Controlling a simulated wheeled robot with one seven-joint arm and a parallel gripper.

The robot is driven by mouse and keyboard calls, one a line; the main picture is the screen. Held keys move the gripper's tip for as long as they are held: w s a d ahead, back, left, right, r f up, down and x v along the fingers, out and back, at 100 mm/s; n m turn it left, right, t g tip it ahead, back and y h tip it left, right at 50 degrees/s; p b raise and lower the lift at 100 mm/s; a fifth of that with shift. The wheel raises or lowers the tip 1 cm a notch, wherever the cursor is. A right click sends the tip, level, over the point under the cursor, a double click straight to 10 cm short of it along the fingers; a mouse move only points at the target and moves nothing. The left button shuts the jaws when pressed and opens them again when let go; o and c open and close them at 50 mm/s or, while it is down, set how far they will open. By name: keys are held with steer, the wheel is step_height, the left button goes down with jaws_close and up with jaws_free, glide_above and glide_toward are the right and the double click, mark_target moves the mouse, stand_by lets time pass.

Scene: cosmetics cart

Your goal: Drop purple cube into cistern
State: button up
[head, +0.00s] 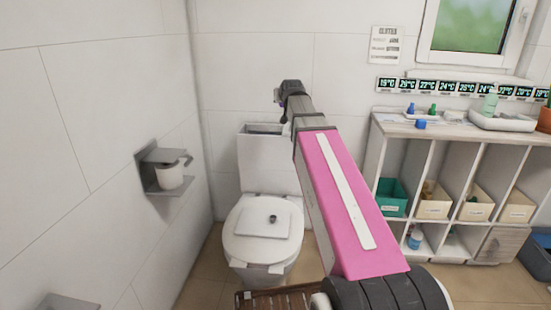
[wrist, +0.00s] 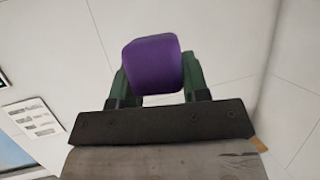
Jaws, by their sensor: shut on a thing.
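My gripper (head: 281,98) is at the end of my raised arm, in front of the back wall and above the toilet. In the wrist view my gripper (wrist: 155,80) is shut on the purple cube (wrist: 153,62), which sits between its two dark green fingers. In the head view only a small bit of purple shows at the gripper's left side. The cistern (head: 270,158) stands against the wall behind the toilet bowl. Its top is open, with a dark opening (head: 265,130) below my gripper. My arm hides part of the cistern's right side.
The toilet lid (head: 262,228) is closed, with a tray and a small dark object (head: 272,218) on it. A paper holder (head: 165,172) juts from the left wall. A shelf unit (head: 400,130) with bins and small bottles stands at right, with a blue cube (head: 421,124) on top.

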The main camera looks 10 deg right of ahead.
steer(key=shift+d, duration=0.1)
steer(key=shift+w, duration=0.15)
steer(key=a+r+x, duration=0.1)
steer(key=a+x, duration=0.2)
steer(key=x, duration=1.1)
steer(key=w+a+r+x, duration=0.1)
steer(key=a+x, duration=0.2)
steer(key=x, duration=1)
steer(key=shift+d+f, duration=0.15)
steer(key=shift+f, duration=1.3)
steer(key=shift+d+f, duration=0.1)
steer(key=shift+f, duration=1.35)
steer(key=o, duration=1)
